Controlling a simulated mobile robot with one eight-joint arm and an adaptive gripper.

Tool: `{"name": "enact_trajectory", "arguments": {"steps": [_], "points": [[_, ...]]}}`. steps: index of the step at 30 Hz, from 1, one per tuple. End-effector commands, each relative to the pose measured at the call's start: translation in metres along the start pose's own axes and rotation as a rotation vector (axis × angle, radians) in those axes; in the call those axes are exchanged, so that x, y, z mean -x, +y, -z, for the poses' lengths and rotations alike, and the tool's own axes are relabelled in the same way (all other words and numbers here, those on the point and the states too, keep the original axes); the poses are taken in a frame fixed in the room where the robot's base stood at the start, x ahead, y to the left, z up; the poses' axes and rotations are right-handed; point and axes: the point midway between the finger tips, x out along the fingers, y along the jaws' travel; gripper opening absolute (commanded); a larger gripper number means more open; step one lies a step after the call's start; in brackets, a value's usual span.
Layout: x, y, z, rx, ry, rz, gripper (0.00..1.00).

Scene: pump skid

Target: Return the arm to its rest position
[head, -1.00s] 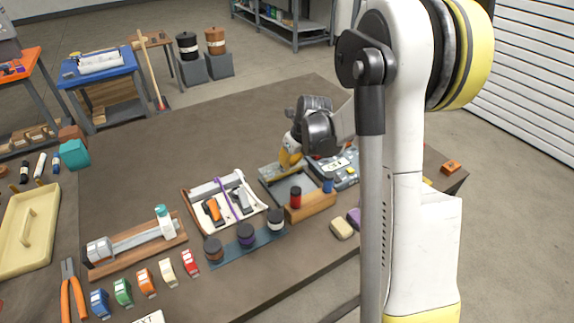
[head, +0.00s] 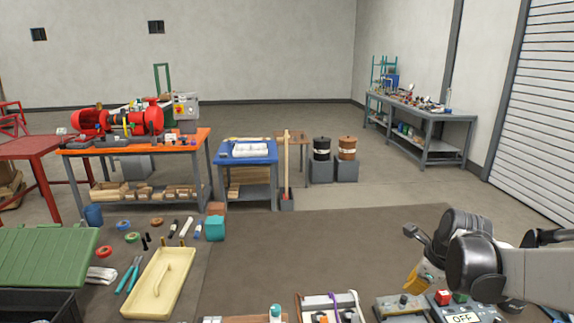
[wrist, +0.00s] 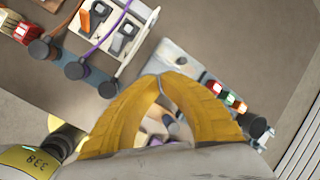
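My gripper (wrist: 161,78) has yellow curved fingers whose tips meet in the wrist view. Nothing shows held between them; only parts of the scene below show through the gap. In the head view my gripper (head: 412,284) hangs at the right, above the workbench (head: 330,240). My grey and black wrist and a pale arm link run off to the right edge. The rest of my arm is out of that view.
Below my gripper are a control box (head: 460,316) with red and green buttons and a grey tray (head: 394,303). A cream tray (head: 158,285) and green lid (head: 45,255) lie left. The bench's middle is clear.

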Motion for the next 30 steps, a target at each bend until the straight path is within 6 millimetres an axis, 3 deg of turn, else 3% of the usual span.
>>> {"name": "enact_trajectory", "arguments": {"steps": [3,9,16,22,30], "points": [[0.041,0.043,-0.017,0.431,-0.001,0.038,0.00],[0.091,0.115,-0.025,1.180,0.026,0.110,0.00],[0.116,0.183,-0.014,1.926,0.096,0.189,0.00],[0.119,0.208,-0.006,2.242,0.146,0.221,0.00],[0.119,0.210,-0.005,2.274,0.152,0.225,0.00]]}}
